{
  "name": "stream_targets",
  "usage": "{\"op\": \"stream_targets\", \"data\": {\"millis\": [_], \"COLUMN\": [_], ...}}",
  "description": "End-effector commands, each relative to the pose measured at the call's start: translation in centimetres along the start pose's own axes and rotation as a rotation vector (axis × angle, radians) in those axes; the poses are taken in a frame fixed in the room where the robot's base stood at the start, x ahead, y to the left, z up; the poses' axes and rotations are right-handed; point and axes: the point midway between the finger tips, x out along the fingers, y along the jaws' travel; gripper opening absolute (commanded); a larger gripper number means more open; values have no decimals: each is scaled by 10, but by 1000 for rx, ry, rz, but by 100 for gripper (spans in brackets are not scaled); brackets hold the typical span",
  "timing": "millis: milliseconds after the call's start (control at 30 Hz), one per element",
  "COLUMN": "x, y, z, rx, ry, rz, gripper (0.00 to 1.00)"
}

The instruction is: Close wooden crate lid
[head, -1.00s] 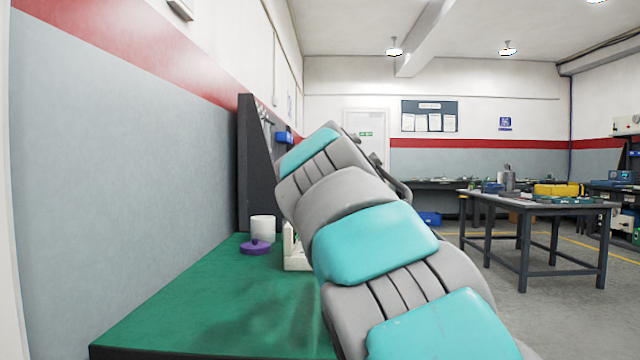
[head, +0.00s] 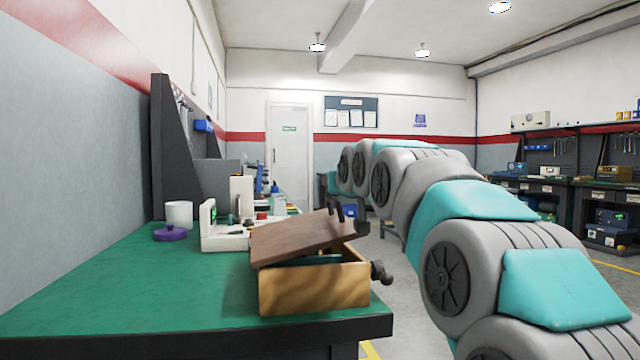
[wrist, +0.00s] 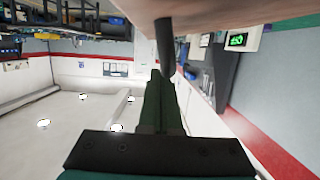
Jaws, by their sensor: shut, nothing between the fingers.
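The wooden crate (head: 315,288) stands at the right front end of the green bench. Its brown lid (head: 300,238) is partly open, tilted up to the right, with a dark gap below it. Dark handle posts (head: 336,210) rise from the lid's right end. In the wrist view, which looks upside down, the lid (wrist: 220,10) crosses the top edge and a dark handle post (wrist: 165,45) hangs from it. My gripper (wrist: 155,75) is shut and empty, its tip close to that post; contact cannot be told. In the head view I cannot make out the gripper.
The green bench (head: 110,285) holds a purple lid (head: 170,233), a white cup (head: 179,213) and a white device (head: 222,238) left of the crate. A dark knob (head: 381,271) sticks out at the crate's right. My arm fills the right side.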

Motion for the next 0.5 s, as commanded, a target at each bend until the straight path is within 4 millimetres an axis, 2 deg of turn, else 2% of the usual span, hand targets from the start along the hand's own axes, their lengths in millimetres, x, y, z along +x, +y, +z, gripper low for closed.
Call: {"op": "stream_targets", "data": {"millis": [33,200,500], "x": [2,8,12], "y": [4,12,19], "z": [10,27,41], "rx": [32,125,208], "ry": [-2,-3,-2], "rz": [-9,-34,-55], "gripper": [0,0,0]}}
